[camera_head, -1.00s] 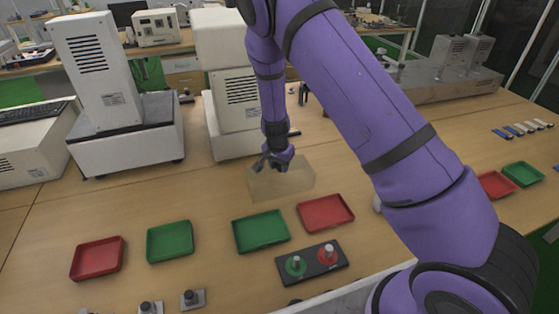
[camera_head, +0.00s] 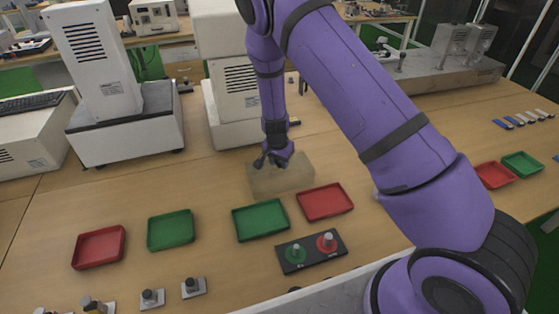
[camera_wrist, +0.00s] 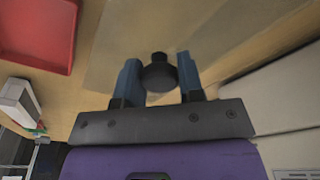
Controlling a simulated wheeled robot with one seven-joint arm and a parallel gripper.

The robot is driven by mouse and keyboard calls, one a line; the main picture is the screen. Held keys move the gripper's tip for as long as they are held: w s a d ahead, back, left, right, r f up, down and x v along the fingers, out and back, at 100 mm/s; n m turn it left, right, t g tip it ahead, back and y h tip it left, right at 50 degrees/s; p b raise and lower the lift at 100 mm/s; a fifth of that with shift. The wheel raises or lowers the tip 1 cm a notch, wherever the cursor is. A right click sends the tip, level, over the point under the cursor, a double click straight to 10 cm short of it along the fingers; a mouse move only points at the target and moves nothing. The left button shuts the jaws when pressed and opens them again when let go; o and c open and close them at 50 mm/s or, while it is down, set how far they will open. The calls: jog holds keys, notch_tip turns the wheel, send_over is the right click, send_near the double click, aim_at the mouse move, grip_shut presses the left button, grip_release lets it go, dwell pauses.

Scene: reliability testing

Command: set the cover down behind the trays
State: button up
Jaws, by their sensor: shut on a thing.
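The cover (camera_head: 295,180) is a see-through, pale box. It is behind the green tray (camera_head: 261,218) and the red tray (camera_head: 325,202) in the head view. My gripper (camera_head: 277,160) is at its top. In the wrist view my gripper (camera_wrist: 159,80) has its two blue fingers around a dark round knob (camera_wrist: 158,73), and the clear cover (camera_wrist: 125,40) spreads out beyond it. The fingers are shut on this knob. I cannot tell for sure whether the cover's lower edge touches the table.
A white machine (camera_head: 238,100) stands close behind the cover. Another red tray (camera_head: 99,247) and green tray (camera_head: 170,230) lie to the left. A black panel with green and red knobs (camera_head: 311,252) is in front. Table to the cover's left is clear.

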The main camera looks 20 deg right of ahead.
jog(key=shift+f, duration=0.35)
jog(key=o, duration=1.1)
notch_tip(320, 180, up, 11)
jog(key=s+a, duration=0.1)
